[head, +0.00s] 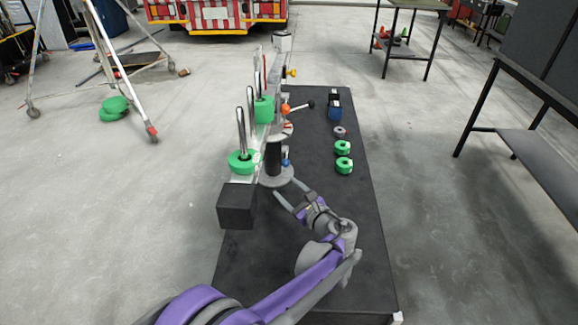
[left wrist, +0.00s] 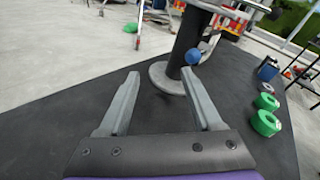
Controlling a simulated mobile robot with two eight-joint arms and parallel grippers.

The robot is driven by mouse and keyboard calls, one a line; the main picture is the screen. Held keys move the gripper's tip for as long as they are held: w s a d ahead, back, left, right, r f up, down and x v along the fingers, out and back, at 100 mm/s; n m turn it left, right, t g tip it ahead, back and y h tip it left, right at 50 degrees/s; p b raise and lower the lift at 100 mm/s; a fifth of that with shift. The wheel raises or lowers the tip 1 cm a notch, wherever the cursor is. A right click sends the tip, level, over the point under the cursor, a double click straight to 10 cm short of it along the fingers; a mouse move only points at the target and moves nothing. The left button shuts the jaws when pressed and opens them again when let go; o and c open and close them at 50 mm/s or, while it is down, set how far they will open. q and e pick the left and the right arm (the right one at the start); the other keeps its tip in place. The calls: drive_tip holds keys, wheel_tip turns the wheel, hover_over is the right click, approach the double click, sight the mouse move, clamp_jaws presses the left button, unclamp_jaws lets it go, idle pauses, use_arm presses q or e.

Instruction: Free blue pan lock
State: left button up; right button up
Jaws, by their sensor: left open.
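The blue pan lock (head: 286,162) is a small round knob low on the dark column (head: 274,158) of the crane, just above its grey round base. In the left wrist view the blue knob (left wrist: 193,56) sits on the right side of the column, ahead of the right finger's tip. My left gripper (head: 287,188) is open and empty, its two grey fingers pointing at the column base (left wrist: 160,76). The knob is beyond the fingertips, not between them. My right gripper is not in view.
An arm with green weights (head: 240,167) and a black block (head: 236,206) tops the column, with an orange knob (head: 286,109) and yellow knob (head: 292,72). Green rolls (head: 343,165) and a blue item (head: 334,113) lie right on the black platform (head: 345,215).

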sight(288, 165)
use_arm(q)
drive_tip(key=w+d+m+t, duration=0.2)
drive_tip(key=d+m, duration=0.1)
drive_tip(key=d, duration=0.2)
drive_tip(key=b+x, duration=0.1)
drive_tip(key=x, duration=0.9)
drive_tip(key=shift+w+a+f+b, duration=0.15)
drive_tip(key=shift+w+a+b, duration=0.05)
drive_tip(key=shift+w+b, duration=0.1)
drive_tip(key=shift+c, duration=0.2)
clamp_jaws()
drive_tip(key=shift+f, duration=0.1)
idle(0.5)
